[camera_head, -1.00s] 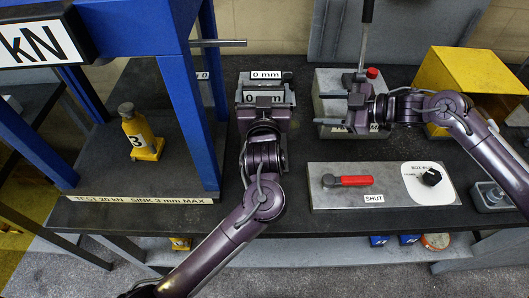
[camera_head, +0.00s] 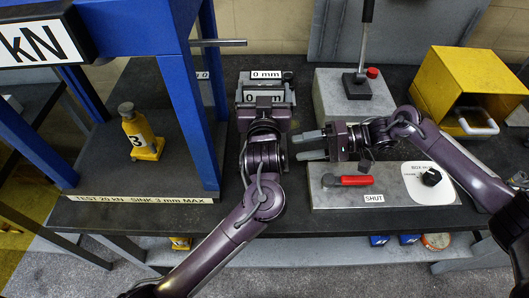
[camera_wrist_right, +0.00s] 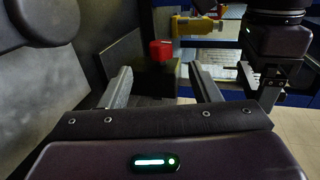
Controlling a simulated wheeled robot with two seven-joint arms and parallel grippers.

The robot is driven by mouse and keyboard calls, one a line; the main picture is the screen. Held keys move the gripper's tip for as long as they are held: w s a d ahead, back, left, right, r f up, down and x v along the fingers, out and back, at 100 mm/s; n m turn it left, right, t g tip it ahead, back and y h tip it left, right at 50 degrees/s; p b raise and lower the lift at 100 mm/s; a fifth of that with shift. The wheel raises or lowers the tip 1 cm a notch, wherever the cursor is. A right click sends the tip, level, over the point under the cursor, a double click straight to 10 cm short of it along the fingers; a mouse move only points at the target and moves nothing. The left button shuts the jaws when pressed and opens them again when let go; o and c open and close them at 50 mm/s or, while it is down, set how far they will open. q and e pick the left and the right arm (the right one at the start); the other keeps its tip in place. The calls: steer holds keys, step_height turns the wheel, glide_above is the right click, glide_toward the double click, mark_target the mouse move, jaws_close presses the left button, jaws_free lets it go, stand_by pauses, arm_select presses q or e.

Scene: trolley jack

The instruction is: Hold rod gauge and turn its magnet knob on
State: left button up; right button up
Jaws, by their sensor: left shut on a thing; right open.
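My left gripper (camera_head: 265,98) is shut at a grey block with "0 mm" labels (camera_head: 266,76) on the table. The arm and gripper hide most of what it holds, so I cannot make out the rod gauge clearly. In the right wrist view, a red knob (camera_wrist_right: 161,50) sits on a dark block (camera_wrist_right: 156,80), between and beyond the finger lines. I take it as the magnet knob; in the head view it does not show. My right gripper (camera_head: 306,145) is open and empty, pointing left, right of my left arm. Its fingers (camera_wrist_right: 160,75) also show in the wrist view.
A grey panel (camera_head: 330,198) with a red lever (camera_head: 355,180) marked SHUT lies beneath my right gripper. Behind stand a grey box (camera_head: 385,108) with an upright lever and a yellow box (camera_head: 440,80). Left are a blue frame (camera_head: 190,110) and a yellow bottle jack (camera_head: 140,135).

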steer(key=x, duration=1)
steer(key=shift+a, duration=0.4)
steer(key=shift+c, duration=0.5)
steer(key=shift+f, duration=0.1)
steer(key=c, duration=0.9)
steer(key=shift+y, duration=1.5)
steer(key=o, duration=1)
